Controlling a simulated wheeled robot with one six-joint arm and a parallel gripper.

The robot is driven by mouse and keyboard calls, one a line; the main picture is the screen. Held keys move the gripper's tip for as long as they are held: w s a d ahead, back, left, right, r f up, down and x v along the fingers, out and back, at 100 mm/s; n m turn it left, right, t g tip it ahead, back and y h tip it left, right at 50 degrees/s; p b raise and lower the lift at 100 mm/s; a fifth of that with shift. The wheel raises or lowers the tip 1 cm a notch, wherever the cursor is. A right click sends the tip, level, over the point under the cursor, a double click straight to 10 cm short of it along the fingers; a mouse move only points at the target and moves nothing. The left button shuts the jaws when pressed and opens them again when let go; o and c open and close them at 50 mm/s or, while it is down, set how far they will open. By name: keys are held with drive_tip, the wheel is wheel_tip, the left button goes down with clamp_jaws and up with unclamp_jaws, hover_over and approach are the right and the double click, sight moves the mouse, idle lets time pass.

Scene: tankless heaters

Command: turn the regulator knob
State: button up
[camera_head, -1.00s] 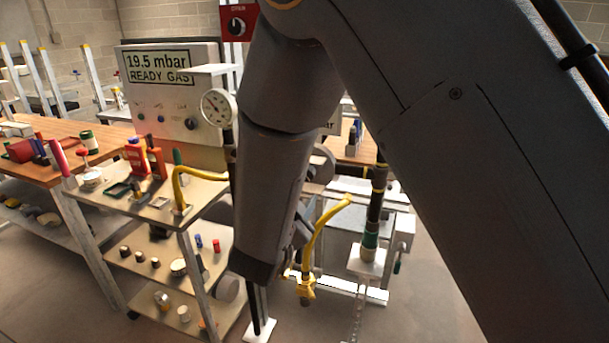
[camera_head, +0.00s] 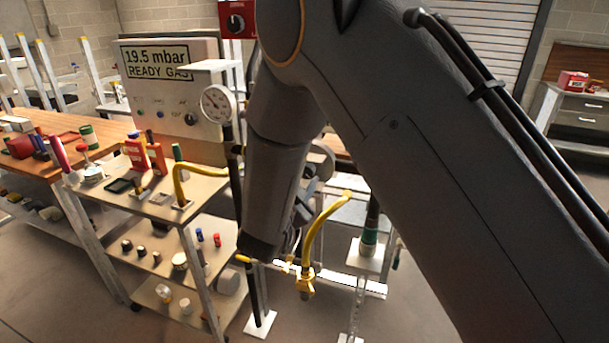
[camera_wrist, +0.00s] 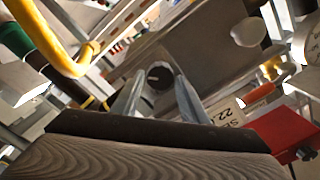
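A dark round knob (camera_wrist: 159,75) with a pale mark shows in the wrist view on a grey plate (camera_wrist: 190,50). I take it for the regulator knob. The two fingers of my gripper (camera_wrist: 157,98) point at it, one on each side in the picture, with a gap between them. I cannot tell whether they reach around the knob or stop short of it. In the head view my arm covers most of the regulator area, and the knob cannot be made out there.
A yellow hose (camera_wrist: 62,45) is at upper left. In the head view, a pressure gauge (camera_head: 217,104), a gas panel (camera_head: 160,85) and a cluttered cart (camera_head: 135,195) stand left of my arm.

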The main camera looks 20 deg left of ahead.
drive_tip(key=c, duration=0.8)
drive_tip(key=shift+o, duration=0.2)
drive_tip(key=shift+f+m+b, duration=0.1)
drive_tip(key=shift+m+b, duration=0.3)
drive_tip(key=shift+b, duration=0.05)
drive_tip(key=m+b, duration=0.2)
drive_tip(key=b, duration=0.1)
drive_tip(key=shift+f, duration=0.1)
drive_tip(key=m+b, duration=0.2)
drive_tip(key=m, duration=0.1)
drive_tip(key=shift+d+b, duration=0.1)
drive_tip(key=shift+b, duration=0.3)
drive_tip(key=o, duration=0.8)
drive_tip(key=shift+c, duration=0.2)
